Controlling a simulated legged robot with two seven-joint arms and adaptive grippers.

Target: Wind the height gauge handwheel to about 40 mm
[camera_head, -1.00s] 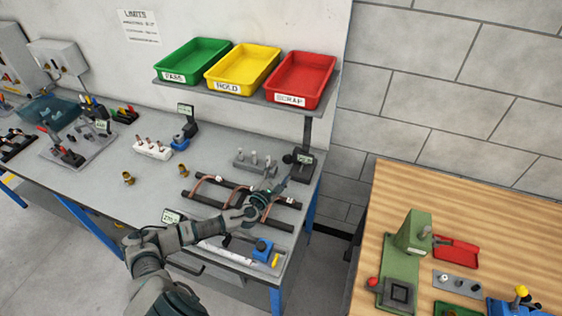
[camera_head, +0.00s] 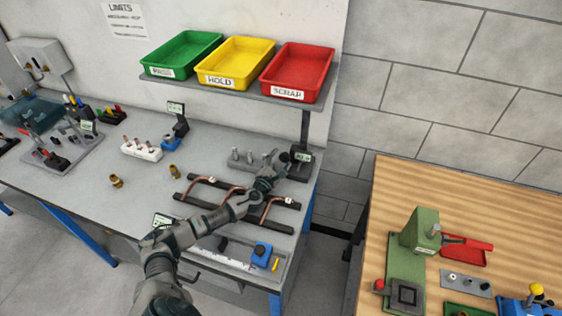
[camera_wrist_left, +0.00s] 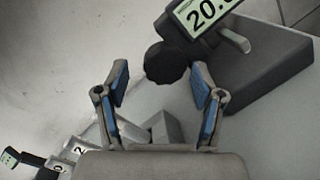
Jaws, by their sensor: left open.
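The height gauge (camera_head: 302,157) stands at the back right of the grey bench, with a small display and a dark base. In the left wrist view its tilted display (camera_wrist_left: 203,14) starts with "20."; the last digit is cut off by the frame edge. Its dark round handwheel (camera_wrist_left: 166,63) shows below the display. My left gripper (camera_head: 280,162) is at the gauge. In the left wrist view my left gripper (camera_wrist_left: 160,75) is open, with blue-padded fingers on either side of the handwheel. I cannot tell whether they touch it. My right gripper is not in view.
Black rails (camera_head: 233,213) with copper tubes lie below my left forearm. A grey block with pins (camera_head: 240,158) sits left of the gauge. Green, yellow and red trays (camera_head: 298,72) stand on a shelf above. A wooden table (camera_head: 470,205) is at right.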

